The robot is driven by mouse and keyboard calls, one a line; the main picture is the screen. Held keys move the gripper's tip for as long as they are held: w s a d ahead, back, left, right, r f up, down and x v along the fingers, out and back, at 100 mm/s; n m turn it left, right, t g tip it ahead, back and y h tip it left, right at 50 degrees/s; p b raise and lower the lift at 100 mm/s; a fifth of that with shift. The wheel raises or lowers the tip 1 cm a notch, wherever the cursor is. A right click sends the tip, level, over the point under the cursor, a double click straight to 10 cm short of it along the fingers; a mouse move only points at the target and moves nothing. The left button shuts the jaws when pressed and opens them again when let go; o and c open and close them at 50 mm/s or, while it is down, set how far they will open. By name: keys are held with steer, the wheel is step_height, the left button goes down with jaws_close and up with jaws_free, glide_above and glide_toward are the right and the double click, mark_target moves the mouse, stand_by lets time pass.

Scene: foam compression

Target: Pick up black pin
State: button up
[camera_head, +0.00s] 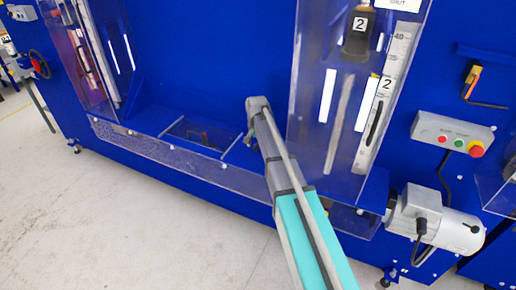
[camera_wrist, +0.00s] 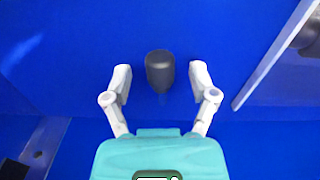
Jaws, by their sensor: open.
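The black pin (camera_wrist: 160,68) is a short dark cylinder against the blue surface in the wrist view. My gripper (camera_wrist: 161,78) is open, with one pale finger to the left of the pin and one to the right. Gaps show between the pin and both fingers, so neither touches it. How far the fingertips are from the pin in depth is hard to tell. In the head view my gripper (camera_head: 250,138) is at the blue machine, left of the clear guard; I cannot make out the pin there.
A clear guard (camera_head: 340,100) stands right of my arm, with a black part marked 2 behind it. A clear low front panel (camera_head: 150,150) runs along the machine. A control box (camera_head: 452,132) and a grey motor (camera_head: 440,222) are at the right. The floor in front is clear.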

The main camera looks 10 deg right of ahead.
mark_target(257, 145)
stand_by(0.3)
jaws_close()
stand_by(0.5)
step_height(257, 145, up, 3)
steer(key=p, duration=0.3)
steer(key=shift+r, duration=0.15)
steer(key=s+r+p, duration=0.9)
steer(key=s+p, duration=0.1)
steer(key=s, duration=0.4)
steer(key=shift+r, duration=0.35)
steer(key=shift+d, duration=0.1)
